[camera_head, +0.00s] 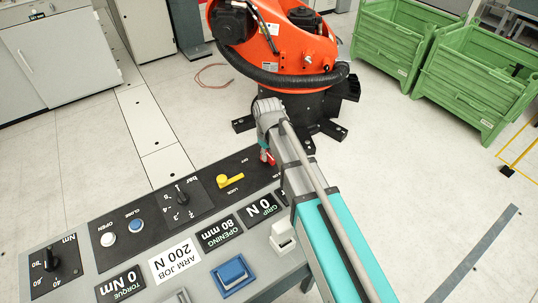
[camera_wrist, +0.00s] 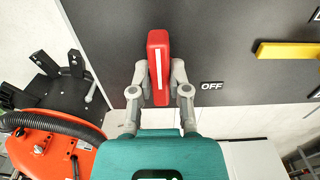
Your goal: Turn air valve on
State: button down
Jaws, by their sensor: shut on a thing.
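The red air valve handle (camera_wrist: 158,50), with a white stripe, is on the dark panel (camera_wrist: 225,25) in the wrist view. It stands lengthwise, pointing up and down in that picture. My gripper (camera_wrist: 159,75) is shut on it, one finger on each side. An OFF label (camera_wrist: 212,86) is to the right of the gripper. In the head view the red handle (camera_head: 265,155) shows only partly, at the panel's far right end; my gripper and arm hide the rest. I cannot read an ON label clearly.
A yellow LOCK handle (camera_head: 230,181) is beside the valve. A pressure knob (camera_head: 181,195), push buttons (camera_head: 136,226) and displays (camera_head: 218,234) are on the console. An orange robot (camera_head: 275,45) stands behind it. Green crates (camera_head: 480,85) are at right, with open floor between.

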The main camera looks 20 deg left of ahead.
dwell(0.3)
jog(key=c, duration=0.6)
grip_release()
jog(key=shift+r, duration=0.1)
